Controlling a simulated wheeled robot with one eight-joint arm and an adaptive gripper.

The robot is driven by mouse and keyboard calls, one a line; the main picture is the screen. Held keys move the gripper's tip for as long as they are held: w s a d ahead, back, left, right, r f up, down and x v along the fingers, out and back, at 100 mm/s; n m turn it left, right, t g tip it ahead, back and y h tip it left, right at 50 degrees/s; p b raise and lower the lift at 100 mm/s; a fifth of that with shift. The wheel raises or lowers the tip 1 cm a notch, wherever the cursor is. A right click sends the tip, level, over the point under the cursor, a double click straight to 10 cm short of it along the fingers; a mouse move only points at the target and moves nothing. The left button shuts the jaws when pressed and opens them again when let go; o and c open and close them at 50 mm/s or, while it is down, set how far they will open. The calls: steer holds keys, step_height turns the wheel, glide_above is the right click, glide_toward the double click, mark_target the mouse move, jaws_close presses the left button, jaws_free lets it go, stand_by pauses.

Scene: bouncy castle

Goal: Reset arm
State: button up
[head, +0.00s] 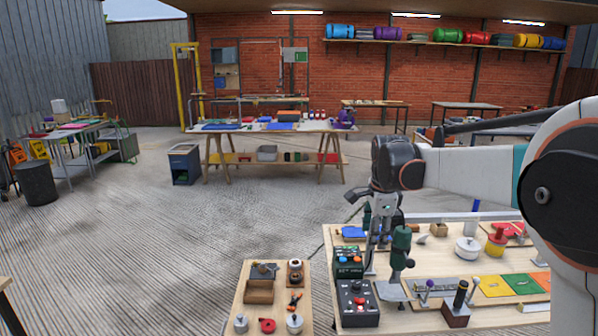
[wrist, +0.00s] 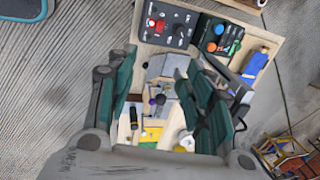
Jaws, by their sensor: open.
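My gripper (head: 384,262) hangs over the left part of a light wooden workbench (head: 425,322) in the head view, at the end of my arm reaching in from the right. In the wrist view my gripper (wrist: 160,68) shows its two green-padded fingers spread apart, with no object held between them. Below the gap lie a grey plate-like piece (wrist: 161,68) and a small dark ball-topped part. The fingers hide part of the bench. Whether the fingertips touch anything on it cannot be told.
Control boxes (head: 357,303) stand at the bench's left edge, close to my gripper. A white pot (head: 467,249) and a red-and-yellow item (head: 495,242) are to the right. A smaller board (head: 244,318) with tools lies left. Open floor (head: 150,240) extends further left.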

steer(key=s+r+n+t, duration=0.1)
steer(key=s+r+n, duration=0.35)
steer(key=s, duration=0.65)
steer(key=s+f+n+t, duration=0.2)
steer(key=s+n, duration=0.4)
steer(key=s, duration=0.6)
steer(key=s+f+n+t, duration=0.1)
steer(key=s+f+n, duration=0.3)
steer(key=s+n, duration=0.3)
steer(key=s, duration=0.4)
steer(key=shift+s+f+t, duration=0.15)
steer(key=shift+s+t, duration=0.2)
steer(key=shift+t, duration=0.05)
